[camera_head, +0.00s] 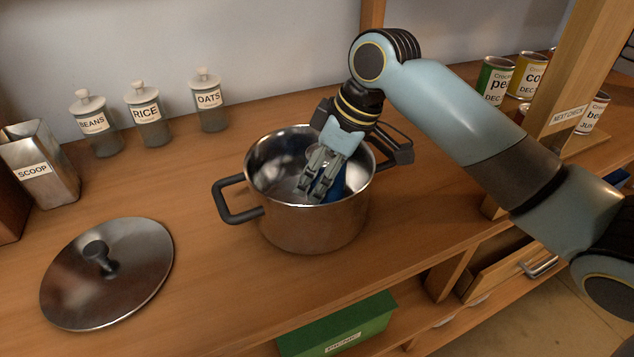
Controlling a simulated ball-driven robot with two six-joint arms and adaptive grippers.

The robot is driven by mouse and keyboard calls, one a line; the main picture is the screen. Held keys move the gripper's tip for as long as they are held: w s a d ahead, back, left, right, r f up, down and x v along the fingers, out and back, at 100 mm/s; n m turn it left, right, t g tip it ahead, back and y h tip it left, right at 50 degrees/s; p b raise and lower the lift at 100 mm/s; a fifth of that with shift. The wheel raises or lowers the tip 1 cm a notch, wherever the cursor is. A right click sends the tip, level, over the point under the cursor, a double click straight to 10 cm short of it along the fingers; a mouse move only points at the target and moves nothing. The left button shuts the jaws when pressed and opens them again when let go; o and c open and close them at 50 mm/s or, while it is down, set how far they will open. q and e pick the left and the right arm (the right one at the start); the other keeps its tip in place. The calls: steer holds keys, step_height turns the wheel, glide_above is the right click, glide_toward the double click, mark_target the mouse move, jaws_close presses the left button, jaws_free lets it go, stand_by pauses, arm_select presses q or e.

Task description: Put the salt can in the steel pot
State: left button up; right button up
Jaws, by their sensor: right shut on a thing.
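The steel pot (312,228) stands open on the wooden counter, with dark handles at left and right. My right gripper (318,188) reaches down into the pot from above and is shut on a blue can, the salt can (338,186). The can is inside the pot's rim, mostly covered by the fingers, and its label cannot be read. I cannot tell whether it touches the pot's bottom. My left gripper is not in view.
The pot's lid (130,270) lies on the counter at left. A scoop holder (42,165) and the beans (97,125), rice (147,115) and oats (209,103) jars stand behind. Several cans (497,80) stand at back right. A green box (340,330) sits below the front edge.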

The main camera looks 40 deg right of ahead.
steer(key=shift+f, duration=1.1)
steer(key=o, duration=1.2)
steer(key=shift+f, duration=0.1)
steer(key=shift+o, duration=0.2)
steer(key=v, duration=1.2)
steer(key=shift+a, duration=0.1)
